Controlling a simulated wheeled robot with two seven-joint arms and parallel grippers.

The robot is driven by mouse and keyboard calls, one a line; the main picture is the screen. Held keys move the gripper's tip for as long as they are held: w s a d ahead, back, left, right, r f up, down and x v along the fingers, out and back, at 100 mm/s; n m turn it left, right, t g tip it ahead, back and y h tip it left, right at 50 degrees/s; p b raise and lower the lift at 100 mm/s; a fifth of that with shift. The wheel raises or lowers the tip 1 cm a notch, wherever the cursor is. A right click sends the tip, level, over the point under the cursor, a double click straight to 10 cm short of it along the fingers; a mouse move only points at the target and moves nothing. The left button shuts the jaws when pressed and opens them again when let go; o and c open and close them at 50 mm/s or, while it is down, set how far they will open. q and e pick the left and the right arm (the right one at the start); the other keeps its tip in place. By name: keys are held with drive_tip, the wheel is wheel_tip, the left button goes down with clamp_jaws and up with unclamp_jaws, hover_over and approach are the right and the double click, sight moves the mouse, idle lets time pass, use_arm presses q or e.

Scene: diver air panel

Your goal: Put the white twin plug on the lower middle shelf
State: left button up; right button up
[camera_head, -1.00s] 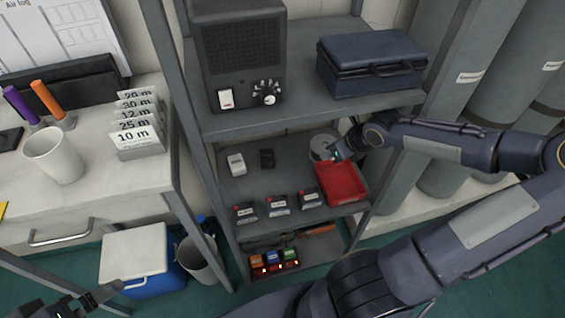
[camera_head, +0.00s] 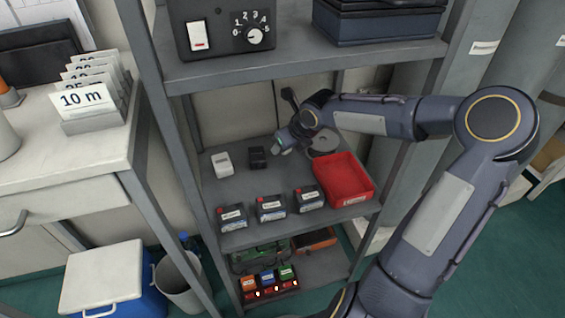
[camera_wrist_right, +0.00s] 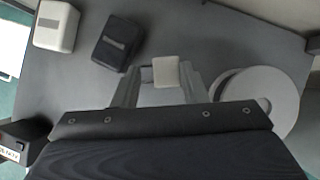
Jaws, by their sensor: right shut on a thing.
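My right gripper (camera_head: 283,146) is over the back of the middle shelf (camera_head: 240,187). It is shut on a small pale block, by its look the white twin plug, seen between the fingertips in the right wrist view (camera_wrist_right: 170,73). The gripper (camera_wrist_right: 160,82) hides part of it, and I cannot tell whether it touches the shelf. A larger white block (camera_head: 223,163) and a black block (camera_head: 257,157) stand to the left on the same shelf. My left gripper is not in view.
A grey round disc (camera_head: 323,141) lies just right of the gripper. A red tray (camera_head: 344,181) stands in front of it. Several labelled dark boxes (camera_head: 271,208) line the shelf's front edge. The upper shelf (camera_head: 290,66) overhangs.

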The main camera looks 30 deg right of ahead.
sight(283, 154)
drive_tip(key=shift+w+a+f+b, duration=0.1)
drive_tip(key=shift+w+f+b, duration=0.05)
drive_tip(key=shift+f+b, duration=0.2)
drive_tip(key=f+b, duration=0.2)
drive_tip(key=f, duration=0.1)
drive_tip(key=shift+w+a+f+b, duration=0.1)
drive_tip(key=shift+w+f+b, duration=0.1)
drive_tip(key=shift+b, duration=0.2)
drive_tip(key=shift+r, duration=0.1)
drive_tip(key=o, duration=0.7)
drive_tip(key=p+v, duration=1.1)
drive_tip(key=v, duration=0.1)
drive_tip(key=shift+p, duration=0.35)
